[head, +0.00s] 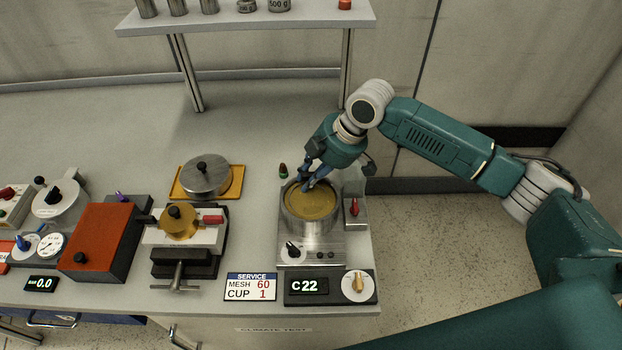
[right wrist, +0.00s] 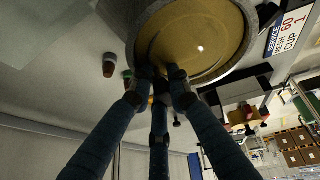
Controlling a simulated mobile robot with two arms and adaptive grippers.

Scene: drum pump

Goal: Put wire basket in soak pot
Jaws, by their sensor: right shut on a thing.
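The soak pot (head: 310,232) is a steel pot full of yellow-brown liquid, standing on a steel hot-plate unit. My right gripper (head: 306,186) reaches down into the pot's back part, with its fingertips at the liquid. In the right wrist view my fingers (right wrist: 162,76) are closed together over the pot's rim side, beside the liquid (right wrist: 200,40). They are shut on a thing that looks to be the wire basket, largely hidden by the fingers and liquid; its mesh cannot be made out. My left gripper is not in view.
A steel lid with a black knob (head: 205,173) lies on an orange tray left of the pot. A vise-like fixture (head: 184,240) and an orange box (head: 98,238) stand farther left. A small dark bottle (head: 283,171) stands behind the pot. The back counter is clear below a shelf (head: 250,18).

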